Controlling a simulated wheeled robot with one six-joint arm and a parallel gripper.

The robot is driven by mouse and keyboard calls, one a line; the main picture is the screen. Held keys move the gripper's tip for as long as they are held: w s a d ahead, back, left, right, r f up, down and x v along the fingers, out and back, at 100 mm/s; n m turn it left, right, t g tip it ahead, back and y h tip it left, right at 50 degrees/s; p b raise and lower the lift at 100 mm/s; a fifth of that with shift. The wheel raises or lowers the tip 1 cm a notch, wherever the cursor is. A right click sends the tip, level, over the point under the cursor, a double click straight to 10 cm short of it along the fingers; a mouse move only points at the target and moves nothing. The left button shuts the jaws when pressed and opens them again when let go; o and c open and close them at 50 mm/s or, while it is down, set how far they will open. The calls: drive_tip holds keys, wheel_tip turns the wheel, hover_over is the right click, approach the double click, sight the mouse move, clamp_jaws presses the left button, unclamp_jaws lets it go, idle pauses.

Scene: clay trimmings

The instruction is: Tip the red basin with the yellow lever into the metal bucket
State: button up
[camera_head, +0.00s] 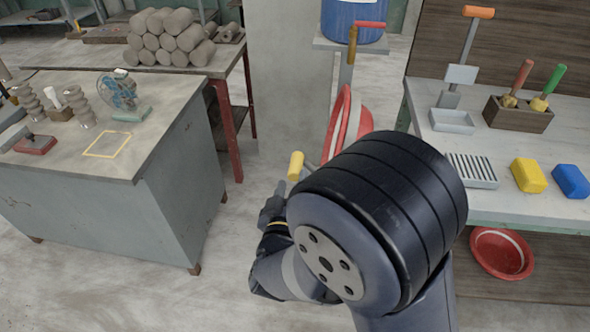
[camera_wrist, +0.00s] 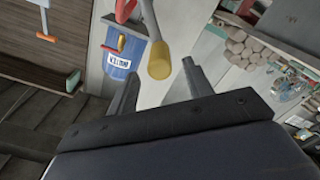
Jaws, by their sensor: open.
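The red basin (camera_head: 347,122) with a pale inner band stands tilted on edge behind my arm in the head view, partly hidden. The yellow lever (camera_head: 296,165) sticks up to its lower left; its yellow grip also shows in the wrist view (camera_wrist: 159,62). My gripper (camera_head: 272,207) is open and empty, just below and left of the lever grip. In the wrist view, my gripper's fingers (camera_wrist: 160,72) stand either side of the yellow grip, near their tips; I cannot tell whether they touch it. I cannot see the metal bucket.
A grey workbench (camera_head: 165,150) stands left. A table (camera_head: 515,205) on the right holds a brush box (camera_head: 518,117) and yellow and blue blocks. Another red basin (camera_head: 502,253) lies beneath it. A blue drum (camera_head: 350,20) stands behind. Floor at lower left is clear.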

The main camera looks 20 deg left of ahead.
sight(302, 153)
drive_tip(key=shift+v, duration=1.75)
idle(1.3)
drive_tip(key=x, duration=1)
drive_tip(key=shift+w+p, duration=0.3)
drive_tip(key=shift+w, duration=0.1)
drive_tip(key=shift+w+d+r, duration=0.1)
drive_tip(key=shift+w+r, duration=0.05)
drive_tip(key=shift+r, duration=0.05)
drive_tip(key=shift+d+r+p, duration=0.15)
drive_tip(key=shift+d+p, duration=0.1)
drive_tip(key=shift+p, duration=0.05)
